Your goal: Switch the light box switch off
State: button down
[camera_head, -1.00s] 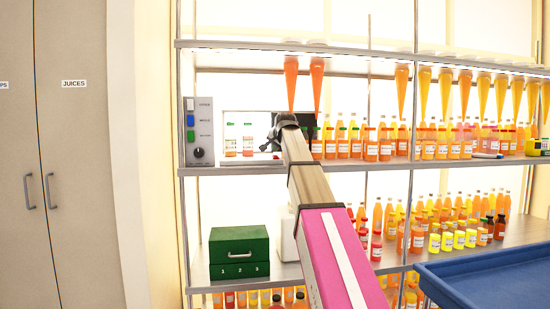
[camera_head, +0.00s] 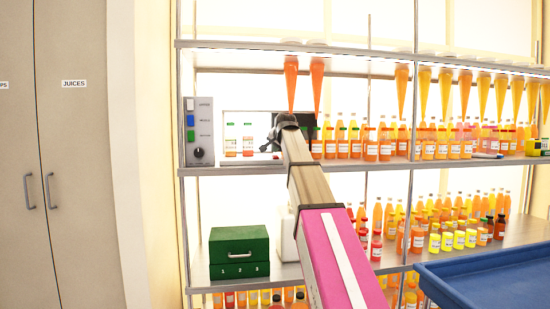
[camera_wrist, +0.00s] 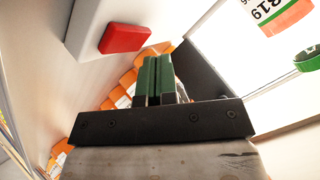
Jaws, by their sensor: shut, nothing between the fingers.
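The light box (camera_head: 236,118) stands on the upper shelf, its bright panel behind two small bottles. In the wrist view a red switch (camera_wrist: 123,38) sits on a pale surface, up and left of my gripper's fingertips (camera_wrist: 158,62). The green fingers are together and empty, and look apart from the switch. In the head view my gripper (camera_head: 280,134) is at the right end of the light box, and my arm hides part of that area. I cannot tell from the switch's look whether it is on or off.
A grey control panel (camera_head: 199,132) with coloured buttons and a knob stands left of the light box. Orange funnels (camera_head: 291,82) hang above my gripper. Several juice bottles (camera_head: 371,145) stand close on its right. A green drawer box (camera_head: 239,253) is below.

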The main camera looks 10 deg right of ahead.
aim_at(277, 157)
jog(key=shift+f, duration=0.3)
jog(key=shift+w+f, duration=0.1)
jog(key=shift+f, duration=0.15)
dwell(0.6)
jog(key=shift+r, duration=0.1)
jog(key=shift+r, duration=0.65)
jog(key=shift+s+r, duration=0.25)
jog(key=shift+r, duration=1)
jog(key=shift+s+r, duration=0.2)
jog(key=shift+r, duration=1)
jog(key=shift+s, duration=0.1)
